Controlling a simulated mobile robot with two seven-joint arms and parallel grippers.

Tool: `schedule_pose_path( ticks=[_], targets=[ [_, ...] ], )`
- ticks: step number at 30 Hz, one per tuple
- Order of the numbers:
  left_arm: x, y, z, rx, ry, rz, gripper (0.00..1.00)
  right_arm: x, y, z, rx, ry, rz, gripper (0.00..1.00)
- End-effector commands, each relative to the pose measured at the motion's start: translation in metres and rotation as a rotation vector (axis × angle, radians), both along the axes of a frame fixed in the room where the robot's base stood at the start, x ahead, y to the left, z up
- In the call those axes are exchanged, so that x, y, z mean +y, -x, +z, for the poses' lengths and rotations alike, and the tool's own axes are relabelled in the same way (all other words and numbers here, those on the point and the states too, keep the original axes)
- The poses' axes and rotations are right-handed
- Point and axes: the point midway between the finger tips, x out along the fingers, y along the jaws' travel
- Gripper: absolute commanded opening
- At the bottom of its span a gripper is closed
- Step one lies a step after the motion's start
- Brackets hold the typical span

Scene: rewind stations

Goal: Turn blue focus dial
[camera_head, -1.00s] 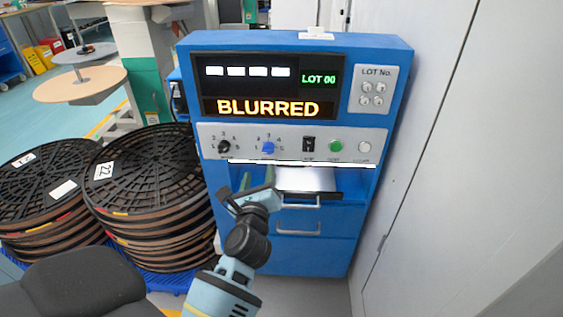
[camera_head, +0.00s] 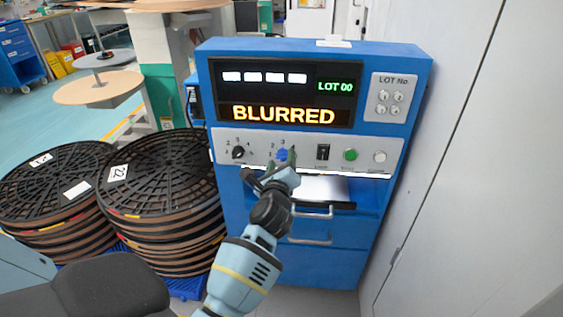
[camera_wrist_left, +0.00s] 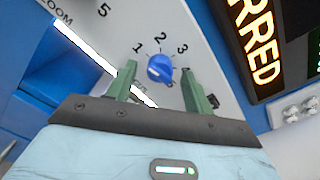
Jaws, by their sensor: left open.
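The blue focus dial (camera_head: 282,154) is on the pale control panel of the blue machine, beside a black dial (camera_head: 238,152). In the left wrist view the blue dial (camera_wrist_left: 160,68) shows the numbers 1, 2 and 3 around it. My left gripper (camera_head: 282,166) is at the dial, and its green fingers (camera_wrist_left: 159,84) are open on either side of it with gaps, so they do not appear to touch it. The display (camera_head: 284,116) reads BLURRED, with LOT 00 above. My right gripper is not in view.
A black switch (camera_head: 323,152), a green button (camera_head: 350,155) and a white button (camera_head: 380,157) sit right of the dial. A tray and drawer handles (camera_head: 310,240) are below. Stacked black reels (camera_head: 165,175) stand at left, and a pale wall (camera_head: 445,150) at right.

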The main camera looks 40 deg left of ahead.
Motion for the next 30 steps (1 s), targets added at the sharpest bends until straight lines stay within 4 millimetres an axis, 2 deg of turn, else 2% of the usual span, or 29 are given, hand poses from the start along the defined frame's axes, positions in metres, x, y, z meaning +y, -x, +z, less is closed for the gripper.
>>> schedule_pose_path(
  ticks=[11, 14, 21, 30],
  targets=[
    [0.0041, -0.0064, 0.0002, 0.0, 0.0, 0.0, 0.52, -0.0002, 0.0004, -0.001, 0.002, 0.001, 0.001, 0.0],
    [0.0041, -0.0063, 0.0002, 0.0, 0.0, 0.0, 0.42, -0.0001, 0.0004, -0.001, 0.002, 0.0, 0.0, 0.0],
    [0.0039, -0.0062, 0.0001, 0.0, 0.0, 0.0, 0.1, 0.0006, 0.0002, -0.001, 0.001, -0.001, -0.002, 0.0],
    [0.0038, -0.0061, 0.0011, 0.019, -0.032, 0.0, 0.09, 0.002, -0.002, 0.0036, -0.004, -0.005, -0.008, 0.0]
  ],
)
